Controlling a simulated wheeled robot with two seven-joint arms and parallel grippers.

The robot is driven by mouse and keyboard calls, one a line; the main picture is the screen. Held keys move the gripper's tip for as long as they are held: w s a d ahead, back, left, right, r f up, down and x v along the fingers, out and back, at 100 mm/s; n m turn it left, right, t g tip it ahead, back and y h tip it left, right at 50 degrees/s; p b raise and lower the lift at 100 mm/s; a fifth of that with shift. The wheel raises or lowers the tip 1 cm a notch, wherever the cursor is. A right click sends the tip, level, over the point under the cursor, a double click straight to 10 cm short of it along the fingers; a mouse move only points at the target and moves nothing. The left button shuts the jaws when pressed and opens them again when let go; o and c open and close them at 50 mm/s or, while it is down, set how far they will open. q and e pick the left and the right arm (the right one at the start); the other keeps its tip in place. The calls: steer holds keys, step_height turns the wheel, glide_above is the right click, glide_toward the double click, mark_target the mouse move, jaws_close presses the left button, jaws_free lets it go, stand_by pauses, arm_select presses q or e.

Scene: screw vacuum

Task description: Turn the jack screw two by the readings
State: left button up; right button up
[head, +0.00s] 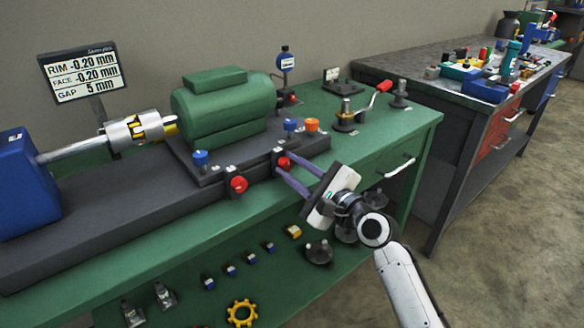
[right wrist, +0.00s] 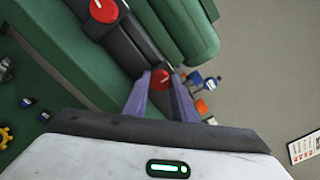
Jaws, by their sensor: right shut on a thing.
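My right gripper (head: 281,168) is shut on the right red knob (head: 284,162) at the front of the dark base. In the right wrist view this red knob (right wrist: 160,79) sits between the purple fingers. A second red knob (head: 238,184), with a white mark, is further left on the same base edge; no screw number is readable. The display (head: 82,73) reads RIM -0.20 mm, FACE -0.20 mm, GAP 5 mm. The green motor (head: 222,105) stands behind the knobs, beside the coupling (head: 140,131) with its yellow insert. My left gripper is not in view.
Blue knobs (head: 201,158) and an orange one (head: 312,125) stand near the motor feet. A red-handled crank (head: 383,87) stands on the green bench's right part. Loose parts, including a yellow ring (head: 242,312), lie lower in front. A cluttered second bench (head: 440,62) is at right.

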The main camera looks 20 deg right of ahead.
steer(key=shift+n, duration=0.3)
